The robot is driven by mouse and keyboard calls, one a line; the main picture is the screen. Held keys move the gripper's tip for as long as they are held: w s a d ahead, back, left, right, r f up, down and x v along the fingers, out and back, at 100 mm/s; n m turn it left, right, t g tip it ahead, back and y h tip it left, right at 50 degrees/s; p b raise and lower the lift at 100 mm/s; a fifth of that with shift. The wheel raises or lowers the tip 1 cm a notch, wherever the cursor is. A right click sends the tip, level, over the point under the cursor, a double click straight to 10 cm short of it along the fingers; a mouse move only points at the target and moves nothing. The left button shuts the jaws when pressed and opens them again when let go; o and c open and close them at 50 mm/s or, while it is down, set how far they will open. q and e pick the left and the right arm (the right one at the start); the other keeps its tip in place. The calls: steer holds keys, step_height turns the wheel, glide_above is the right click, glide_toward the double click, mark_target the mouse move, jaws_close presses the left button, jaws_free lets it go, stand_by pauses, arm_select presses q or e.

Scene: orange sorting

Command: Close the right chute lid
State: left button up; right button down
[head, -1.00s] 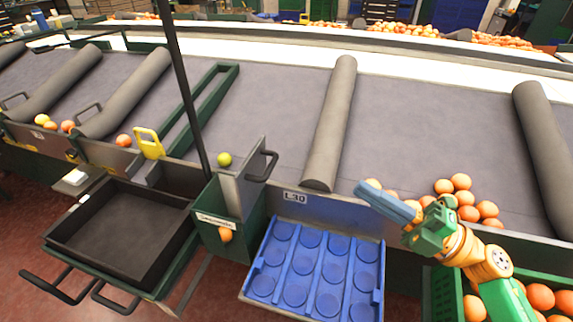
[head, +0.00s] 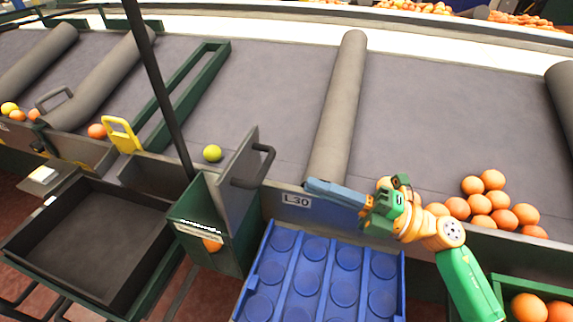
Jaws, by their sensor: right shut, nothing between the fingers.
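The right chute lid (head: 238,172) is a grey plate standing up, open, over a green chute box (head: 190,211) with a white label. A black handle (head: 262,168) sticks out from the lid's right side. My right gripper (head: 312,185) is shut and empty, with blue-grey fingers pointing left. In the picture it is a short way right of the handle, near the L30 plate, and appears apart from it. My left gripper is not in view.
A blue cupped tray (head: 308,248) lies below the right gripper. Oranges (head: 490,205) are piled on the belt at right; a green crate (head: 489,283) holds more. A black bin (head: 88,243) and a yellow handle (head: 121,134) are at left. A dark pole (head: 160,85) rises beside the box.

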mark_target(256, 185)
steer(key=p+x, duration=0.1)
steer(key=x, duration=0.5)
steer(key=shift+a+p, duration=0.15)
steer(key=shift+p, duration=0.25)
steer(key=shift+w+r, duration=0.1)
